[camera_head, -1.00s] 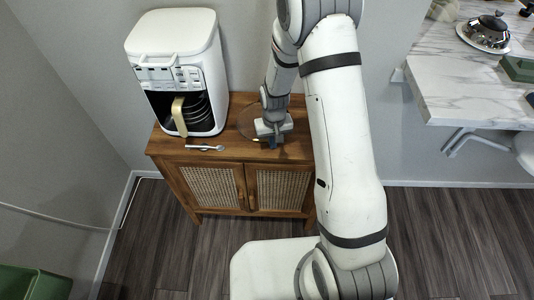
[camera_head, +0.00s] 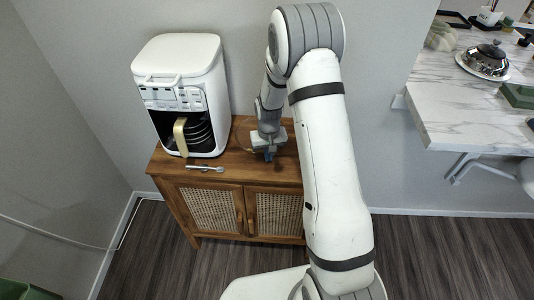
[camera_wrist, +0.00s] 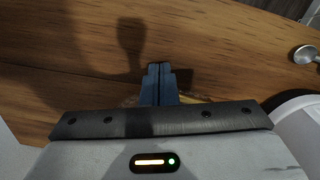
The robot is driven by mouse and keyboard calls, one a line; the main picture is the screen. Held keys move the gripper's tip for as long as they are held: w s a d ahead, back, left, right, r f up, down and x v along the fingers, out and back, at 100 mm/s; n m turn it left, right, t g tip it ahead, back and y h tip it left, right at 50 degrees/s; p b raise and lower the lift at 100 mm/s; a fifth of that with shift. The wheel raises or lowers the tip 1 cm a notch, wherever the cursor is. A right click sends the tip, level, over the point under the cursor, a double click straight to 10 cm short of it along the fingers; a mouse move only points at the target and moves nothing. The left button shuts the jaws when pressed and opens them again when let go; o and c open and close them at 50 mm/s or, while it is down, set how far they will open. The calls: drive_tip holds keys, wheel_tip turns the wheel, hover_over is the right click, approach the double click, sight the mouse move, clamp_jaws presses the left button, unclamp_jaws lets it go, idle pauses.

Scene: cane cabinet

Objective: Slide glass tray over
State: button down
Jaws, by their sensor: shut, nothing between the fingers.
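My gripper (camera_head: 268,157) points down at the top of the wooden cane cabinet (camera_head: 235,172), to the right of the coffee maker. Its blue fingers (camera_wrist: 158,70) are together with nothing between them, close to the wood. The glass tray is hard to make out now; it is clear and blends with the wood. A faint curved edge crosses the left of the wrist view, but I cannot tell whether it is the tray's rim or a shadow. Whether my fingers touch the tray is unclear.
The white coffee maker (camera_head: 182,62) stands on the cabinet's left half. A metal spoon (camera_head: 205,168) lies in front of it and shows in the wrist view (camera_wrist: 304,54). A wall is close behind. A marble counter (camera_head: 470,105) is at the right.

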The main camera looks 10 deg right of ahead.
drive_tip(key=s, duration=0.3)
drive_tip(key=shift+r, duration=0.25)
wheel_tip(320, 180, up, 10)
drive_tip(key=b, duration=0.1)
drive_tip(key=shift+f, duration=0.15)
drive_tip(key=s+d+r+t, duration=0.1)
drive_tip(key=s+r, duration=0.7)
drive_tip(key=s, duration=0.4)
drive_tip(key=s+d+r+t, duration=0.1)
drive_tip(key=s+r, duration=0.7)
drive_tip(key=s, duration=0.4)
drive_tip(key=shift+d+t, duration=0.25)
drive_tip(key=shift+t, duration=0.05)
